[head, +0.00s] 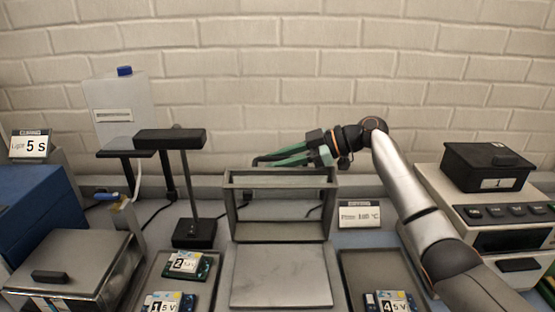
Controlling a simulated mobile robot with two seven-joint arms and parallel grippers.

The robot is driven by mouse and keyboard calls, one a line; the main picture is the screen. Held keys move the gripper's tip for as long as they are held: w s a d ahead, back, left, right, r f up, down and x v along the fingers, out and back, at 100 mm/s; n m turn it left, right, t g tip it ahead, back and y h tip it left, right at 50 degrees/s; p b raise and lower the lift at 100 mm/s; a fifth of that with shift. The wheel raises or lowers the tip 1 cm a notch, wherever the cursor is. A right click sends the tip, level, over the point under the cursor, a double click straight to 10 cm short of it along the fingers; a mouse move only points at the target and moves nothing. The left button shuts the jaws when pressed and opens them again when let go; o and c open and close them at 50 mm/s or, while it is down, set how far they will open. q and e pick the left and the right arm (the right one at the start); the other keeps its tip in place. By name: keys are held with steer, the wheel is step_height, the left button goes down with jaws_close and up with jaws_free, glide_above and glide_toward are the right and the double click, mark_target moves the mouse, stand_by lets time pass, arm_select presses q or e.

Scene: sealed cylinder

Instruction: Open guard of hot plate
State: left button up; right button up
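The hot plate (280,276) is a flat grey square at the front centre. A sign reading Plate and a temperature in °C (359,214) stands to its right. A grey rectangular frame (229,206), which looks like the guard, stands upright at the back edge of the plate, and the plate's top is uncovered. My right gripper (268,161) reaches in from the right, its green fingers pointing left just above or behind the frame's top bar. The fingers look apart with nothing between them; whether they touch the bar is unclear. My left gripper is out of view.
Trays with small circuit modules flank the plate, left (183,264) and right (388,301). A black lamp-like stand (194,205) rises at left, near a metal lidded box (72,268). A device with a black box (488,166) is at right. A brick wall closes the back.

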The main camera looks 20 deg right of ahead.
steer(key=shift+o, duration=1.2)
steer(key=shift+r, duration=0.1)
steer(key=b+v, duration=0.2)
steer(key=v, duration=1)
steer(key=shift+d+r+b, duration=0.15)
steer(key=shift+b, duration=0.15)
steer(key=shift+s, duration=0.1)
